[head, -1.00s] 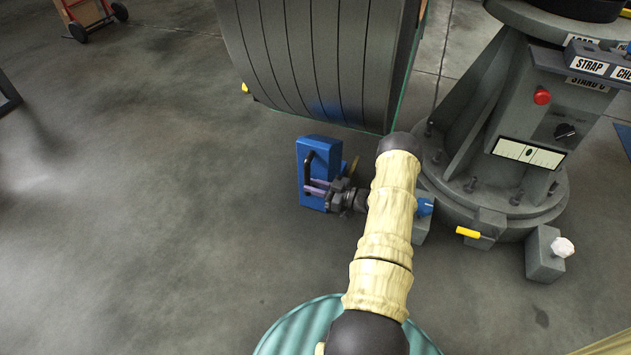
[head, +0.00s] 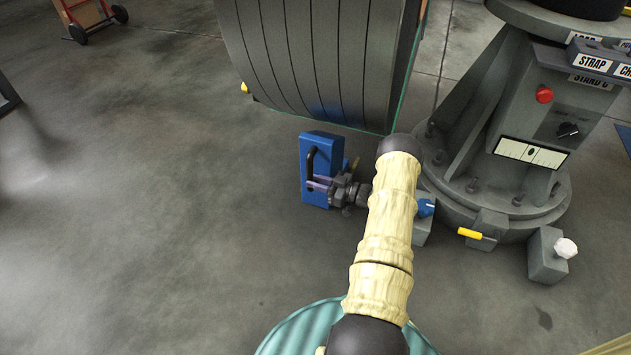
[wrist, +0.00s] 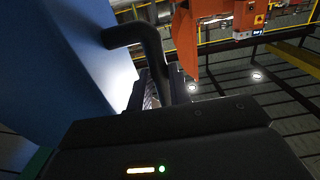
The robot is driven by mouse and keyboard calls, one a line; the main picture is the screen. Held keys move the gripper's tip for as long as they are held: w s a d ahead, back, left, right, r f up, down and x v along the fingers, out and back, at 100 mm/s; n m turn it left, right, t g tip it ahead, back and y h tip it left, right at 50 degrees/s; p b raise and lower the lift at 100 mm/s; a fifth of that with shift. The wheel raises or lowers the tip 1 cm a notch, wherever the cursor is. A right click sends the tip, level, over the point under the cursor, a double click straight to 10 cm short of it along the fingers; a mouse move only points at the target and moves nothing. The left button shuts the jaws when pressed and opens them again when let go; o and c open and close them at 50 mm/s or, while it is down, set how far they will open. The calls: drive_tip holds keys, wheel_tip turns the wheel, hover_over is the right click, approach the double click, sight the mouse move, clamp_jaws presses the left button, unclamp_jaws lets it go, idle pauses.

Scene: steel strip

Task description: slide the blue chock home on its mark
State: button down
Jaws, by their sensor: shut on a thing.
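The blue chock (head: 321,165) is a tall blue block with a black bar handle on its face. It stands on the floor just in front of the big grey coil (head: 310,60), below its lower edge. My gripper (head: 318,187) is shut on the chock's black handle. In the wrist view the chock (wrist: 70,60) fills the left side, and its handle (wrist: 150,50) runs down between my fingers (wrist: 160,88). I cannot make out the chock's mark on the floor; the chock and my arm may cover it.
A grey machine stand (head: 500,150) with a red button and a gauge is close on the right of my arm. A small grey block with a white knob (head: 547,255) is on the floor beside it. The floor (head: 150,220) to the left is clear.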

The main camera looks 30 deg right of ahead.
sight(333, 171)
drive_tip(key=shift+w+d+b, duration=1)
drive_tip(key=shift+d+b, duration=0.15)
drive_tip(key=shift+d, duration=0.15)
drive_tip(key=shift+w+d+b, duration=0.95)
drive_tip(key=shift+d+b, duration=0.2)
drive_tip(key=shift+d, duration=0.1)
drive_tip(key=c, duration=1.2)
unclamp_jaws()
drive_tip(key=shift+f, duration=0.2)
drive_tip(key=shift+s+d+r+p, duration=0.25)
drive_tip(key=shift+s+d+p, duration=0.1)
drive_tip(key=shift+s+p, duration=0.15)
drive_tip(key=p+v, duration=0.3)
drive_tip(key=v, duration=0.2)
drive_tip(key=shift+s+d+r+p, duration=0.1)
drive_tip(key=shift+s+d+p, duration=0.1)
drive_tip(key=shift+p, duration=0.15)
drive_tip(key=shift+s+d, duration=0.2)
drive_tip(key=shift+s, duration=0.05)
